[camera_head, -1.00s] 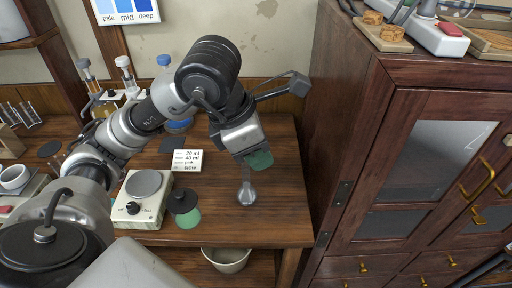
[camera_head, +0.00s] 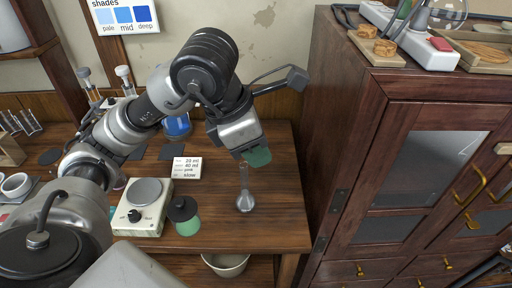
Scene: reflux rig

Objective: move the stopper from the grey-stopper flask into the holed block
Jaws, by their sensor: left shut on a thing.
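A small clear flask (camera_head: 245,202) stands upright on the wooden table, right of the hotplate, with its narrow neck pointing up. My left gripper (camera_head: 257,157) is just above the neck and slightly right of it in the picture. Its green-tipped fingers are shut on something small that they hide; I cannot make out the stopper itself. No stopper shows on the visible part of the neck. I cannot clearly identify the holed block; a small wooden block or rack (camera_head: 10,152) stands at the far left. My right gripper is not in view.
A hotplate (camera_head: 143,207), a green jar with a black lid (camera_head: 187,222) and a white card (camera_head: 186,168) are left of the flask. A dark wooden cabinet (camera_head: 335,130) rises close on the right. Table to the flask's right is clear.

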